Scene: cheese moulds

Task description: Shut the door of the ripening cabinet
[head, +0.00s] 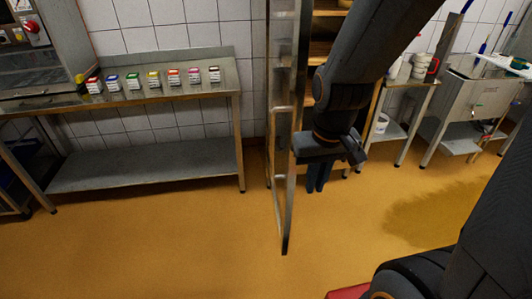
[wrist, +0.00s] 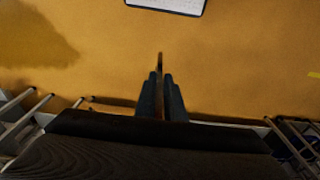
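The ripening cabinet's door (head: 284,200) stands swung out, seen almost edge-on in the head view. It is a metal-framed, upright panel, with its lower near corner above the orange floor. Behind it, part of the cabinet's wooden shelving (head: 322,45) shows; my arm hides much of the rest. My gripper (head: 318,188) points down just to the right of the door in the picture. Its dark fingers are close together and show also in the wrist view (wrist: 161,82). A thin dark strip shows between them there; I cannot tell what it is. Whether the gripper touches the door is unclear.
A steel table (head: 150,94) with several small coloured boxes stands left of the door. A side table (head: 405,83) and a steel sink unit (head: 480,95) stand at the right.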

